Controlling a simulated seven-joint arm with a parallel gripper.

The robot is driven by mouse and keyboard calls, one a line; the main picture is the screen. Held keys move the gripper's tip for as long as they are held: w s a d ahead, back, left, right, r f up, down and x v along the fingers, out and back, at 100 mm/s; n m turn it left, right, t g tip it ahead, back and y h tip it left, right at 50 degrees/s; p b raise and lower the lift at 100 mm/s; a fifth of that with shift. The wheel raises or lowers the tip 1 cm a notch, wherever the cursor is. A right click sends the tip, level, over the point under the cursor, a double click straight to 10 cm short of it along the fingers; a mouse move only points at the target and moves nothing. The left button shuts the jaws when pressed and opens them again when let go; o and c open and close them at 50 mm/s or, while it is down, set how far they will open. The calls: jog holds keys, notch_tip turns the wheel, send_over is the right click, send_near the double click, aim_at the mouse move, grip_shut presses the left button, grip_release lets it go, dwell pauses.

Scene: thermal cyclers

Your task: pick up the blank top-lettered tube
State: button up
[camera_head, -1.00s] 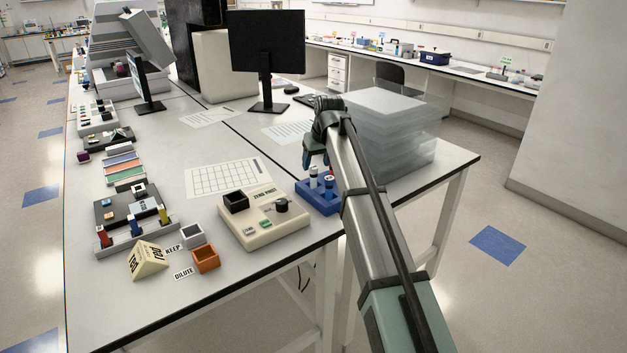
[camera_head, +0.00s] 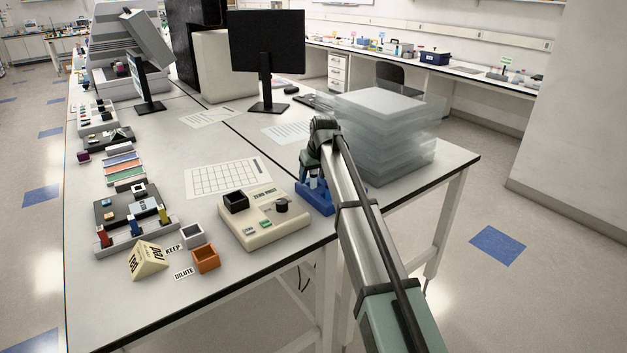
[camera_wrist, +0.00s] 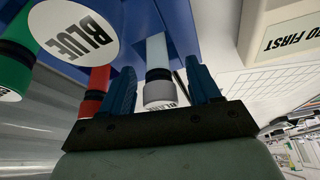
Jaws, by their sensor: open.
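The blue rack (camera_head: 328,208) stands at the table's front right edge, mostly hidden under my arm in the head view. In the wrist view, a tube with a grey and black cap and a white body (camera_wrist: 160,88) has partly hidden letters on its top, apparently "BLANK". It stands upright in the blue rack (camera_wrist: 185,25). My gripper (camera_wrist: 160,68) is open, with one blue finger on each side of this tube. I cannot tell whether they touch it. In the head view my gripper (camera_head: 314,168) is down over the rack.
In the wrist view, a red tube (camera_wrist: 96,90) is close outside one finger. A tube with a white "BLUE" top (camera_wrist: 75,32) and a green tube (camera_wrist: 18,50) are beyond. A cream device (camera_head: 265,218) stands left of the rack; stacked clear trays (camera_head: 390,130) stand behind right.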

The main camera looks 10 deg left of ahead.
jog(key=shift+c, duration=0.3)
jog(key=c, duration=1)
jog(key=shift+r, duration=0.1)
grip_shut()
